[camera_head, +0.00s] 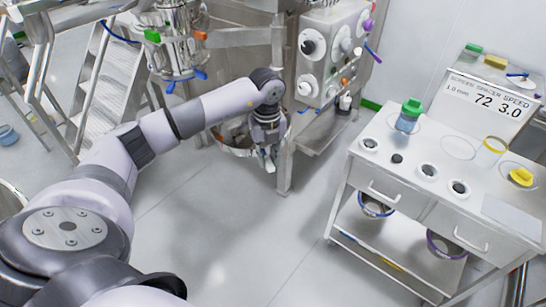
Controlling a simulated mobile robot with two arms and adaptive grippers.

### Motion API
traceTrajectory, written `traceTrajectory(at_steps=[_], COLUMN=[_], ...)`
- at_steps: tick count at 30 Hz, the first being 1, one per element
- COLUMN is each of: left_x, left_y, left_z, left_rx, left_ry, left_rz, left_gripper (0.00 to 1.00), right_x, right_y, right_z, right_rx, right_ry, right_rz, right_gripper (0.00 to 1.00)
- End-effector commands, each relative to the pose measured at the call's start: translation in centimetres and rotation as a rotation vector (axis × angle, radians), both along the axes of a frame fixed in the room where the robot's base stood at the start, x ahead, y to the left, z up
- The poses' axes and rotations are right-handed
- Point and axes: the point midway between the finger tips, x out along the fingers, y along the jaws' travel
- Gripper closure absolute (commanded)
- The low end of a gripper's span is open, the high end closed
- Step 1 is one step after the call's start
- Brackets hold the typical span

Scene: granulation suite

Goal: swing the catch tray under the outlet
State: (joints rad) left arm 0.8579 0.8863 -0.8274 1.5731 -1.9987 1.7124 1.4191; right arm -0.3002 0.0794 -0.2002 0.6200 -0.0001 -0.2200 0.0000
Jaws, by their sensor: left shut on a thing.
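My left arm reaches in from the left, and its gripper (268,158) points down beside the leg of the steel machine frame. The gripper is shut on the catch tray (233,151), a round, shallow metal tray low under the machine, at its right side. The arm and gripper hide part of the tray, and the exact grip point is hard to make out. A steel vessel (178,42) with green, orange and blue clamps hangs above and to the left of the tray. I cannot clearly make out the outlet. My right gripper is out of view.
A white cart (410,195) at the right carries a green-capped jar (409,115), several ringed spots and a display (488,98). Metal steps (100,85) stand at the left. The floor between is clear.

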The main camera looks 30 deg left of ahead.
Motion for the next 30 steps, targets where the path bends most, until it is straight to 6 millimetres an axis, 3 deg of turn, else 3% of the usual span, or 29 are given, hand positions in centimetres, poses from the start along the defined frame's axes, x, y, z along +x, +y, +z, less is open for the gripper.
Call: traceTrajectory(at_steps=[12, 18, 24, 30], left_x=[-4.9, -6.2, -7.0, -7.1], left_y=[11.2, 16.4, 19.2, 19.4], left_z=[-0.4, -0.3, 0.0, 0.1], left_rx=[0.007, 0.005, 0.004, 0.003], left_ry=[-0.002, -0.002, -0.004, -0.005], left_rz=[-0.201, -0.305, -0.366, -0.378], left_gripper=[1.00, 1.00, 1.00, 1.00], right_x=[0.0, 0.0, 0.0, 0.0], right_y=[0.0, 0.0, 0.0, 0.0], right_z=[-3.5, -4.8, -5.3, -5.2], right_rx=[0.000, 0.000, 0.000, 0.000], right_ry=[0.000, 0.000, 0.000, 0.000], right_rz=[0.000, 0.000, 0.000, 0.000], right_gripper=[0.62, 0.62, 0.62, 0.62])
